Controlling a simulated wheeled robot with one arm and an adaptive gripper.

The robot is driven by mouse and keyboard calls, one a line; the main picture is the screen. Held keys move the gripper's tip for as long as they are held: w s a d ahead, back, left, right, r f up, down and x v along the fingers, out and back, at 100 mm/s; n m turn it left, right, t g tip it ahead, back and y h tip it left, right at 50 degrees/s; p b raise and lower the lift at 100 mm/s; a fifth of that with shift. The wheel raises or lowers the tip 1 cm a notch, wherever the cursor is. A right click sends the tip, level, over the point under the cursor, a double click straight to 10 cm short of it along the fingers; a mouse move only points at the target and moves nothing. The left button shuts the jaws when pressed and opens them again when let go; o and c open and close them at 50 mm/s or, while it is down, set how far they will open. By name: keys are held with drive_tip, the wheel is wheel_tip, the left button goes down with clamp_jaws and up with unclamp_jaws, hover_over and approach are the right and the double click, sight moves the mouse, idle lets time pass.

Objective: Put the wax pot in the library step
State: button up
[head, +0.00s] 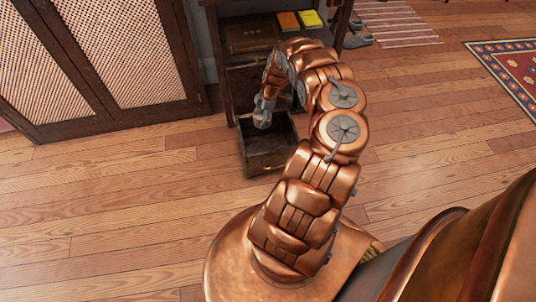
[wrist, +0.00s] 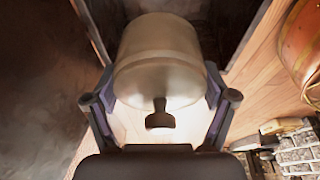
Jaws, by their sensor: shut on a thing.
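The wax pot (wrist: 160,60) looks like a pale, rounded vessel with a small dark knob in the wrist view. My gripper (wrist: 160,92) is shut on it, one finger on each side. In the head view my gripper (head: 264,108) points down above the open drawer (head: 268,163) of the dark wooden library step (head: 226,92). A small greyish part shows at my gripper's end there, too small to tell pot from fingers. Dark drawer walls lie beyond the pot in the wrist view. My arm hides part of the library step and drawer.
A dark cabinet (head: 105,115) with lattice doors stands at the left. A dark book (head: 250,35), an orange box (head: 288,21) and a yellow box (head: 310,19) lie on the step's upper level. Grey shoes (head: 357,41) lie behind. The wooden floor in front is clear.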

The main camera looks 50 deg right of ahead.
sight(269, 148)
drive_tip(key=a+f+n+b, duration=0.1)
drive_tip(key=f+b, duration=0.2)
drive_tip(key=f, duration=0.4)
drive_tip(key=a+f+b, duration=0.1)
drive_tip(key=f+b, duration=0.2)
drive_tip(key=f, duration=0.4)
drive_tip(key=a+f+n+b, duration=0.1)
drive_tip(key=f+b, duration=0.2)
drive_tip(key=f, duration=0.4)
drive_tip(key=shift+s+n+g, duration=0.2)
drive_tip(key=shift+n+g, duration=0.1)
drive_tip(key=o, duration=1.4)
drive_tip(key=shift+f, duration=0.1)
